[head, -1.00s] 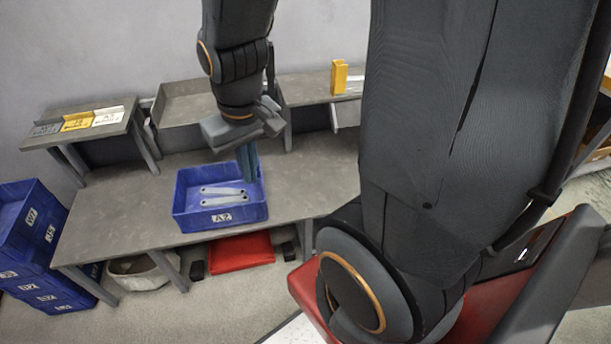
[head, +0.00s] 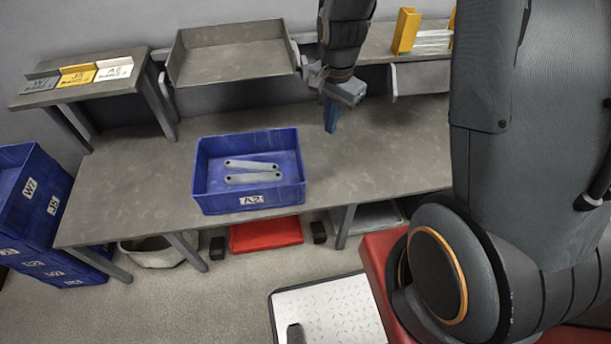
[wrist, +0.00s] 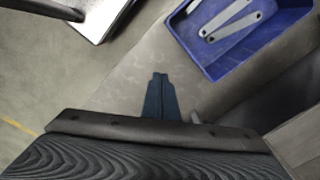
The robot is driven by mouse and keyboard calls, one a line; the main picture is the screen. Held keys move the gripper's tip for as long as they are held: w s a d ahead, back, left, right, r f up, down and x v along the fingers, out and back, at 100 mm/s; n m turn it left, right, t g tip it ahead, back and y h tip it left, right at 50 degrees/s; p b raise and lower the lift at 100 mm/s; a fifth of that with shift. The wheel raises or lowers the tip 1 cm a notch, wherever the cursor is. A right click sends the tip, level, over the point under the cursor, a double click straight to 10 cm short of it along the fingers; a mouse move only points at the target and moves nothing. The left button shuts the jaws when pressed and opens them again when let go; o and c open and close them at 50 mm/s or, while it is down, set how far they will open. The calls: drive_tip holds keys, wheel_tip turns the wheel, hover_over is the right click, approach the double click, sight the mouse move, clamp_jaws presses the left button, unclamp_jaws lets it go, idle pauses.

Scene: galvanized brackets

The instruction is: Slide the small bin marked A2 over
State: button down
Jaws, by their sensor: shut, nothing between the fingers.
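The small blue bin marked A2 (head: 250,202) sits on the grey workbench (head: 400,150), near its front edge. Two galvanized brackets (head: 252,165) lie flat in it. The A2 label is on its front wall. My gripper (head: 331,116) is to the right of the bin and apart from it, above the bench, with blue fingers pointing down. It is shut and empty. In the wrist view, the shut fingers (wrist: 160,97) show at the middle, and the bin (wrist: 220,62) is at the upper right with the brackets (wrist: 230,20) inside.
A small shelf (head: 80,90) with label plates stands at the back left, beside an empty open tray (head: 235,62). A yellow holder (head: 405,31) stands at the back right. Stacked blue bins (head: 30,210) are at the far left. The bench left of the A2 bin is clear.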

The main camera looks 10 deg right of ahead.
sight(309, 176)
drive_tip(key=w+f+m+b, duration=0.2)
drive_tip(key=f, duration=0.7)
drive_tip(key=w+f+m+b, duration=0.1)
drive_tip(key=w+f+m, duration=0.1)
drive_tip(key=f, duration=0.7)
drive_tip(key=w+f+m+b, duration=0.2)
drive_tip(key=f+m, duration=0.1)
drive_tip(key=f, duration=0.6)
drive_tip(key=shift+w+a+f+m+g+b, duration=0.2)
drive_tip(key=shift+w+a+m+g+b, duration=0.1)
drive_tip(key=shift+w+a, duration=0.1)
drive_tip(key=a, duration=0.3)
drive_tip(key=shift+w+f, duration=0.1)
drive_tip(key=shift+a, duration=0.45)
drive_tip(key=shift+w, duration=0.1)
